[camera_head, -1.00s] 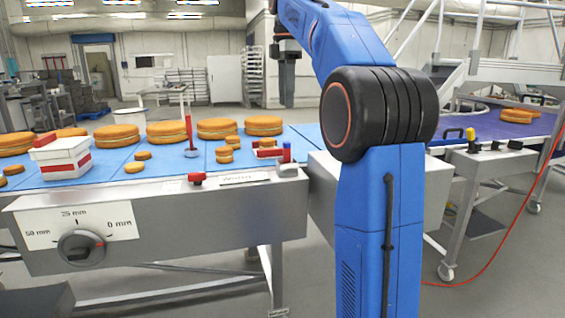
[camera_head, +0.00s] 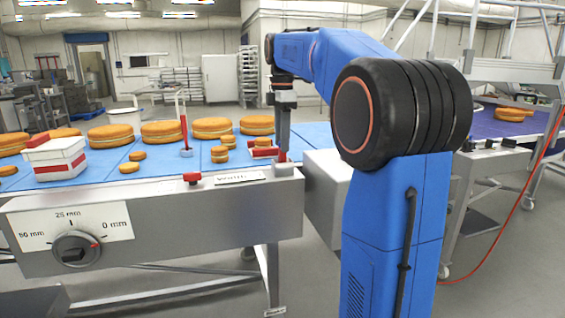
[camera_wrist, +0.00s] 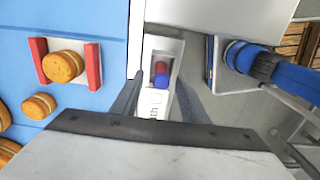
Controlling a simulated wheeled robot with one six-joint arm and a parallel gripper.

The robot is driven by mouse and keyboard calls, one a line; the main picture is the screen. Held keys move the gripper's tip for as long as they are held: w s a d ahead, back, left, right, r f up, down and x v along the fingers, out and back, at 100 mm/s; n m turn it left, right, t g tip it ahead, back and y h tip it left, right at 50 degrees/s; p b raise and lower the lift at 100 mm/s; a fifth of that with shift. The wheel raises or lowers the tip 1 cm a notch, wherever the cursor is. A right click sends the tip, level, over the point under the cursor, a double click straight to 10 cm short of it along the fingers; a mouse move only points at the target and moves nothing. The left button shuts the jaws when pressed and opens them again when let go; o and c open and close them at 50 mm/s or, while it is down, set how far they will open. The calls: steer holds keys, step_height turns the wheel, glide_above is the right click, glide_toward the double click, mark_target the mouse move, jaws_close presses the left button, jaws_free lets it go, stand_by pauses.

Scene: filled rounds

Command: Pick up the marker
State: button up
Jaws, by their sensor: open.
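The marker (camera_wrist: 161,76), a short cylinder with a red body and a blue end, stands in a pale holder (camera_wrist: 168,47) in the wrist view. In the head view it is mostly hidden by my gripper at the conveyor's right end. My gripper (camera_head: 283,150) points down over that spot. In the wrist view the two dark fingers of my gripper (camera_wrist: 160,88) are apart, one on each side of the marker. They are open, with no clear contact. I cannot tell how far above the marker the fingertips are.
The blue conveyor belt (camera_head: 105,165) carries several orange rounds (camera_head: 212,128) and a white box with red bands (camera_head: 55,160). A red-walled gauge with a round (camera_wrist: 62,66) lies left of my gripper. A red knob (camera_head: 192,178) is on the front edge.

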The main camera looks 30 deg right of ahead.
mark_target(282, 157)
steer(key=shift+s+f, duration=0.1)
steer(key=shift+f, duration=1.7)
jaws_close()
